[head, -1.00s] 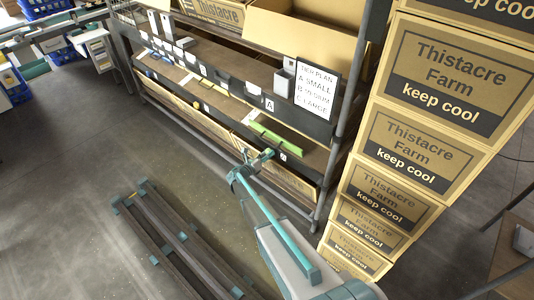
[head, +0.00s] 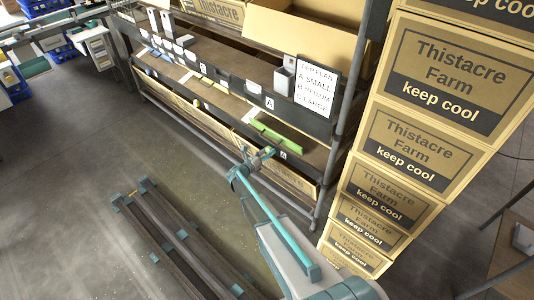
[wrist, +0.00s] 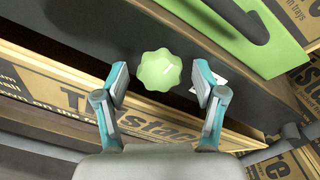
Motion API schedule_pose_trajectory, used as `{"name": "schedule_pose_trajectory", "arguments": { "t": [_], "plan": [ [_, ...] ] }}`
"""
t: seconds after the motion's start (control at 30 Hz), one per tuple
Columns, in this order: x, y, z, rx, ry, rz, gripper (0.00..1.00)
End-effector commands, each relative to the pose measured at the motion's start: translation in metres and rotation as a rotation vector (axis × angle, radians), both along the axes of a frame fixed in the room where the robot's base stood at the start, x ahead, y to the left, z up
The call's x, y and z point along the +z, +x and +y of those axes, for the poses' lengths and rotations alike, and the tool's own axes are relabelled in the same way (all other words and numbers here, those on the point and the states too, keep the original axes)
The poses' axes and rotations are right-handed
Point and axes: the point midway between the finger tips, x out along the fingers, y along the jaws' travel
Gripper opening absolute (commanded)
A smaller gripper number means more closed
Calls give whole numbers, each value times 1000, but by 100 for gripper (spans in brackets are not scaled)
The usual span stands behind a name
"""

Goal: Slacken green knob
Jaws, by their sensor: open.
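The green knob (wrist: 160,70) is a pale green, lobed knob on the dark shelf front, with a short white mark on its face. It sits between the fingertips of my gripper (wrist: 160,84) in the wrist view, with a gap on each side. The fingers are open, and no contact shows. In the head view my gripper (head: 262,155) reaches the lower shelf edge, beside the green strip; the knob is hidden there behind it.
A green panel with a dark handle-like shape (wrist: 240,30) lies above right of the knob; the green strip (head: 275,136) lies on the shelf. Thistacre Farm cartons (head: 411,140) are stacked to the right. Printed cardboard (wrist: 70,95) fills the space below. A dark rack (head: 165,225) lies on the floor.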

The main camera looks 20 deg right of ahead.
Motion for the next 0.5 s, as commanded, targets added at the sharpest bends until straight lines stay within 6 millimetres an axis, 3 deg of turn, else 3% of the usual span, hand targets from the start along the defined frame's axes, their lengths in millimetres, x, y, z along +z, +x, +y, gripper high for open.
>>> {"name": "schedule_pose_trajectory", "arguments": {
  "t": [0.23, 0.5],
  "plan": [
    [1, -10, 21, 1, -1, 1, 70],
    [1, -30, 68, 3, -1, 0, 70]
  ]
}}
